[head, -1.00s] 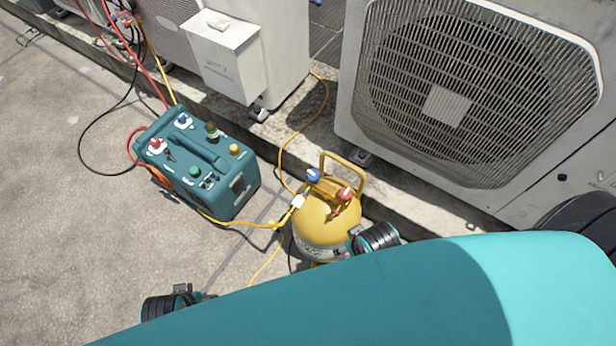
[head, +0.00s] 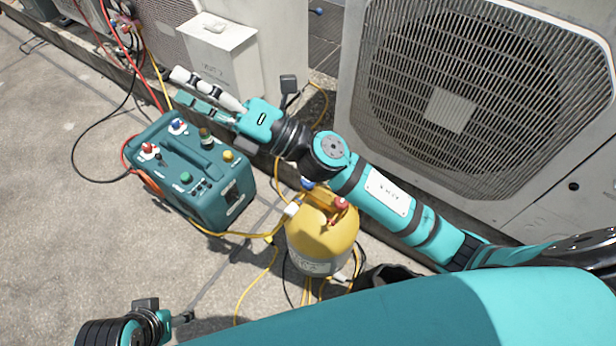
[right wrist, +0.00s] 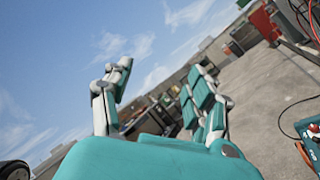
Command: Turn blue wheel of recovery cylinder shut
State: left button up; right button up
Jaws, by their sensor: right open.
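The yellow recovery cylinder (head: 322,247) stands upright on the ground below the middle of the head view. Its blue wheel (head: 307,184) shows only in part, close under my right arm in the picture. Its red wheel (head: 340,203) shows just to the right. My right gripper (head: 181,88) is open and empty, up and left of the blue wheel, over the far side of the teal machine. In the right wrist view, its fingers (right wrist: 165,72) are spread with nothing between them. My left gripper is out of sight.
The teal recovery machine (head: 205,190) with coloured knobs stands left of the cylinder. Yellow hoses (head: 228,234) run between them. A large condenser (head: 465,95) stands behind on the right, and a white box (head: 216,50) hangs on another. Bare concrete lies at left.

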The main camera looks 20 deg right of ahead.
jog(key=s+a+f+n+g+y, duration=0.1)
jog(key=s+a+f+n+g, duration=0.15)
jog(key=a+n+g, duration=0.45)
jog(key=n+g+h, duration=0.6)
jog(key=n+h, duration=0.9)
jog(key=h, duration=0.5)
send_over(308, 180)
notch_tip(308, 180, down, 19)
notch_tip(308, 180, down, 12)
jog(key=shift+s+r+b, duration=0.1)
jog(key=shift+r+b, duration=0.1)
jog(key=shift+b, duration=0.95)
pick_arm(q)
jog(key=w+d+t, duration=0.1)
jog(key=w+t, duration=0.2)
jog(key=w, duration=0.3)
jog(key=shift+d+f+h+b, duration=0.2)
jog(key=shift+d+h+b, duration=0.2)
jog(key=shift+b, duration=0.05)
pick_arm(e)
notch_tip(308, 180, down, 5)
jog(key=shift+r, duration=0.15)
jog(key=shift+c, duration=0.2)
